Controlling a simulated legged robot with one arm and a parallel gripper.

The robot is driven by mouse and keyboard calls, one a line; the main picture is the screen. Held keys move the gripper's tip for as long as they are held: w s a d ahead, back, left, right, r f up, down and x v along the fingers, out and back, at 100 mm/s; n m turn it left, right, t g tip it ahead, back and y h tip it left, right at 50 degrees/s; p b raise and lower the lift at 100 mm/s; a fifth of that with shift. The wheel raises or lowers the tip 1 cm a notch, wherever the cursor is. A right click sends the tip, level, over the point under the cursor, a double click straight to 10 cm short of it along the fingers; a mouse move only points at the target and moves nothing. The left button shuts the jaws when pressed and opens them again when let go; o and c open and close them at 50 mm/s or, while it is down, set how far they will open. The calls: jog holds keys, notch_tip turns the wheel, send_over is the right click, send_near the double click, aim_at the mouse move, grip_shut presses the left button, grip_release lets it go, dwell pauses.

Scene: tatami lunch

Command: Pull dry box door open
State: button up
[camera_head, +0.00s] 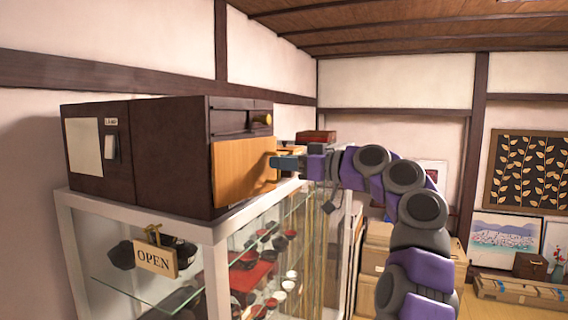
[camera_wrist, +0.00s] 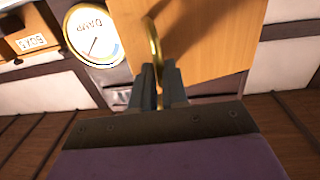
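The dry box (camera_head: 165,150) is a dark brown box on top of a glass cabinet. Its light wood door (camera_head: 238,172) is on the face toward the right and looks closed; it also fills the upper middle of the wrist view (camera_wrist: 215,45). A curved brass handle (camera_wrist: 154,42) stands on the door. My gripper (camera_head: 275,161) is at the door's right part. In the wrist view my gripper's fingers (camera_wrist: 160,70) are close together on both sides of the handle's lower part. The handle's end between them is partly hidden.
A round dial (camera_wrist: 94,35) is beside the door in the wrist view. The white-framed glass cabinet (camera_head: 215,270) below holds bowls and has an OPEN sign (camera_head: 155,258) hanging in front. Cardboard boxes (camera_head: 376,245) stand behind my arm.

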grip_shut()
jog(key=shift+s+f+b, duration=0.1)
jog(key=shift+b, duration=0.25)
